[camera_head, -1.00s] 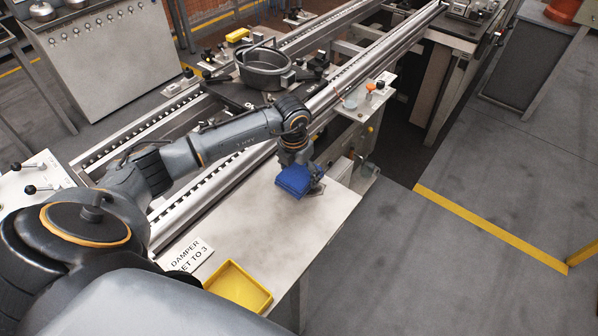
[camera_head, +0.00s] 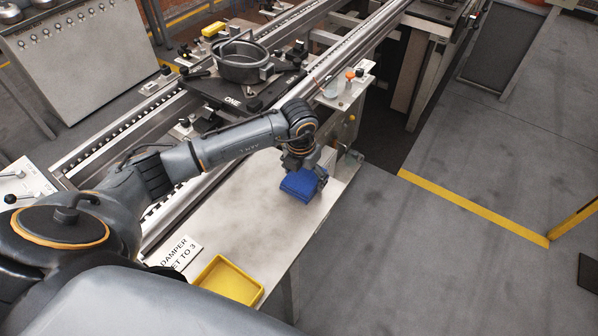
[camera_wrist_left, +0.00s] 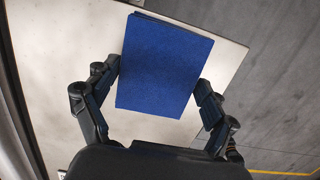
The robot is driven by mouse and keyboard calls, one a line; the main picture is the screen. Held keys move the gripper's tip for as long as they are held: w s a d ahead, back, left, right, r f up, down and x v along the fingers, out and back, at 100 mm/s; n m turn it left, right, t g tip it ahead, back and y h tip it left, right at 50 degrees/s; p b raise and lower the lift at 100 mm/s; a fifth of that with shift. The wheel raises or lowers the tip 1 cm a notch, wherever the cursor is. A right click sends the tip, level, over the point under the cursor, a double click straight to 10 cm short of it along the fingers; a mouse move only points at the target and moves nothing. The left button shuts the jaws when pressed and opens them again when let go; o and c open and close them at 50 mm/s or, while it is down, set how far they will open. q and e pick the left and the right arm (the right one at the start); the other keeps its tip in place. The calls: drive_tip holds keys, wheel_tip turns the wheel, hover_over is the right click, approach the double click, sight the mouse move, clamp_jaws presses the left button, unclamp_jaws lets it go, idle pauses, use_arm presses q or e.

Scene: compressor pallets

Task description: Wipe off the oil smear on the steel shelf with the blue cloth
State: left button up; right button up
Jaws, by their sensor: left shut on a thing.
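The blue cloth (camera_head: 299,187) is a thick folded pad. My left gripper (camera_head: 304,178) is shut on it, and the cloth is low over the right part of the steel shelf (camera_head: 235,222), near its outer edge. I cannot tell whether the cloth touches the shelf. In the left wrist view the cloth (camera_wrist_left: 165,65) sits between the two fingers of the gripper (camera_wrist_left: 157,82) and covers part of the pale shelf (camera_wrist_left: 60,60). I cannot make out a clear oil smear; the shelf shows only faint darker patches, and the cloth hides some of it. My right gripper is not in view.
A yellow tray (camera_head: 228,280) and a sign reading "DAMPER SET TO 3" (camera_head: 181,253) lie at the shelf's near end. Conveyor rails (camera_head: 130,133) run behind it, carrying a dark round housing (camera_head: 243,66). Open floor (camera_head: 410,250) lies to the right.

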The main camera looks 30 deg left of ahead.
use_arm(q)
drive_tip(key=shift+w+a+b, duration=0.2)
drive_tip(key=shift+a+b, duration=0.2)
drive_tip(key=shift+a, duration=1.35)
drive_tip(key=shift+w+a+b, duration=0.15)
drive_tip(key=shift+a+b, duration=0.25)
drive_tip(key=shift+a, duration=1.3)
drive_tip(key=o, duration=0.9)
drive_tip(key=shift+c, duration=0.2)
drive_tip(key=shift+r, duration=0.1)
wheel_tip(320, 180, up, 12)
drive_tip(key=s, duration=0.1)
drive_tip(key=shift+s, duration=0.25)
